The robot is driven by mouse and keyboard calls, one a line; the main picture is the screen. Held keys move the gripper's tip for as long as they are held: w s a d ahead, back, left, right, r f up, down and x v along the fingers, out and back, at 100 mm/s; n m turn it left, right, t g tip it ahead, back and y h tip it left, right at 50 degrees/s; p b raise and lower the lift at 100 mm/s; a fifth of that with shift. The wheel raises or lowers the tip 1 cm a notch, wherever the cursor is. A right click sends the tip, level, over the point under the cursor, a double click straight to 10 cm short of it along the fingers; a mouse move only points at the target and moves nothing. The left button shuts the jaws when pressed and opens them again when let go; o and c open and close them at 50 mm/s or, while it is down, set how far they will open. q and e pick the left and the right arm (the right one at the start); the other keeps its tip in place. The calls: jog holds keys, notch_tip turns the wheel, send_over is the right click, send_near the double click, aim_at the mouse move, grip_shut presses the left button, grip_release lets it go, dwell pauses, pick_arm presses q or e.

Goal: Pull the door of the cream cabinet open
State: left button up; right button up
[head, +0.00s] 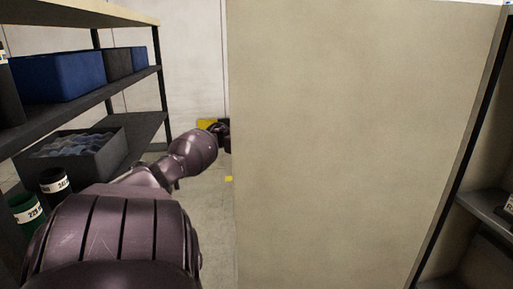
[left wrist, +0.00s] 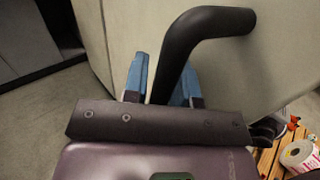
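A large cream panel of the cabinet (head: 350,150) fills the middle and right of the head view; I cannot tell for sure which face of it this is. My left gripper (head: 223,136) is at the panel's left edge, its fingers mostly hidden there. In the left wrist view a black bent handle (left wrist: 210,25) stands out from a cream surface, the cabinet door (left wrist: 265,75). The blue fingers of my left gripper (left wrist: 166,80) lie on both sides of the handle's bar and look closed on it. My right gripper is not in view.
A shelf rack (head: 150,72) with blue bins (head: 65,75) and a grey bin (head: 85,150) stands at the left. Dark shelves (head: 485,205) show at the far right. A wooden pallet with a label roll (left wrist: 297,153) is at lower right in the wrist view.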

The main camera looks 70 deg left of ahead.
pick_arm(q)
jog(key=shift+a, duration=0.1)
jog(key=b+v, duration=0.2)
jog(key=v, duration=0.5)
jog(key=shift+s, duration=0.2)
jog(key=shift+a, duration=0.1)
dwell(0.3)
dwell(0.3)
